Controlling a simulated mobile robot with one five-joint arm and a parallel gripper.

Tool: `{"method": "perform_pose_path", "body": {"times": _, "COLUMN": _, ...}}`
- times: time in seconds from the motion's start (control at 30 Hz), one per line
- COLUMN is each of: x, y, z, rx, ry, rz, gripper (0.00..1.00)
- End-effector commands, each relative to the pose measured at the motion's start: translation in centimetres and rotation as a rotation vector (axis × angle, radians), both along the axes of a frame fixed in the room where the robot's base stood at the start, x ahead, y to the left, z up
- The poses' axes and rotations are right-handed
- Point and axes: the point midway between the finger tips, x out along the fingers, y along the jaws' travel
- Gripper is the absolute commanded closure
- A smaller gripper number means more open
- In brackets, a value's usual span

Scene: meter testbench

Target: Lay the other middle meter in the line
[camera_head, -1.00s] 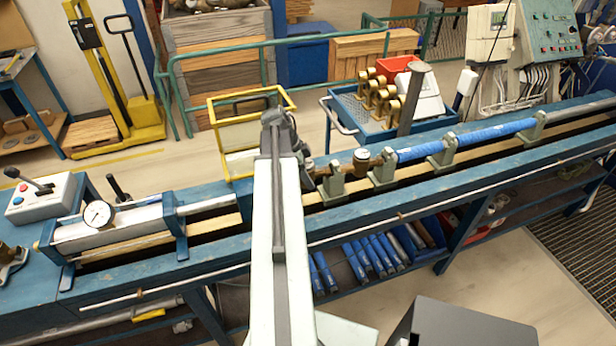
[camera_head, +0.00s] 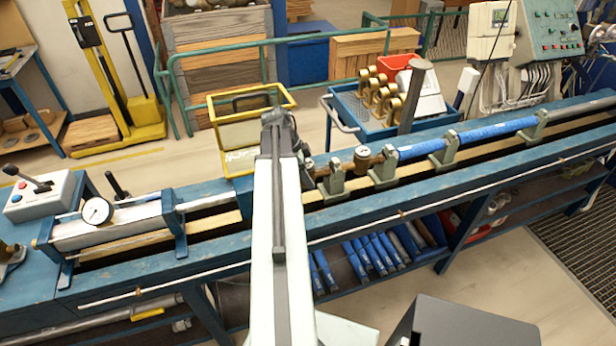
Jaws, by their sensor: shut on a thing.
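My gripper (camera_head: 303,146) is at the far end of my arm, just above the bench line, and is mostly hidden behind the arm. It is shut on a meter (camera_head: 308,163), of which only a small part shows at the right of the arm. Another brass meter with a round pale face (camera_head: 362,154) sits in the line between two grey-green supports. Blue pipe (camera_head: 425,146) continues the line to the right. I cannot tell whether the held meter touches its support (camera_head: 334,178).
A yellow-framed bin (camera_head: 240,160) stands close to the left of my gripper. A blue cart (camera_head: 350,108) behind the bench holds several brass fittings (camera_head: 382,90) and a red bin. A grey post (camera_head: 413,98) rises beside it. A clamp cylinder with a dial gauge (camera_head: 97,211) lies at left.

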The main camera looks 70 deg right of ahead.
Motion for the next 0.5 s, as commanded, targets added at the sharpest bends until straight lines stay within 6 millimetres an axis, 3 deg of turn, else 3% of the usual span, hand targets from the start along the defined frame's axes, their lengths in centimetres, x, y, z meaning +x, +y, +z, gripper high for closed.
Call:
{"method": "perform_pose_path", "body": {"times": 0.47, "x": -0.06, "y": -0.03, "z": -0.35, "rx": -0.001, "ry": 0.001, "rz": -0.001, "gripper": 1.0}}
{"method": "perform_pose_path", "body": {"times": 0.5, "x": -0.06, "y": -0.03, "z": -0.35, "rx": -0.001, "ry": 0.001, "rz": -0.001, "gripper": 0.42}}
